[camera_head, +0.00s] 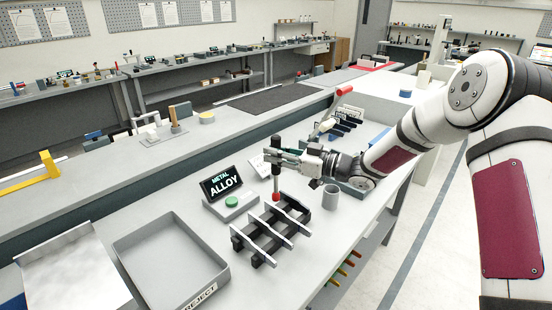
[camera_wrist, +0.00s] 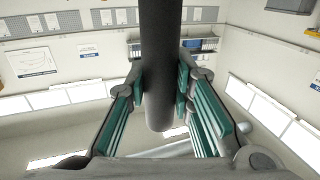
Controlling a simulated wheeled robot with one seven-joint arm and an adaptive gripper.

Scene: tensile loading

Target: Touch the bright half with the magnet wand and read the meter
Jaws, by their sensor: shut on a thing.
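My gripper (camera_head: 277,157) is shut on the magnet wand (camera_head: 276,181), a dark upright rod with a red tip. In the wrist view the wand (camera_wrist: 160,60) stands between the two teal finger pads. The red tip points down at the far-left end of the black rack (camera_head: 271,262). Several pale bars (camera_head: 273,232) lie across that rack. I cannot tell whether the tip touches a bar, or which half is the bright one.
A grey cup (camera_head: 331,197) stands close to the right of the rack. A grey tray marked REJECT (camera_head: 135,246) lies at the front left, with a pale metal sheet (camera_head: 70,268) beyond its left side. A second black rack (camera_head: 341,125) and a sign are farther back.

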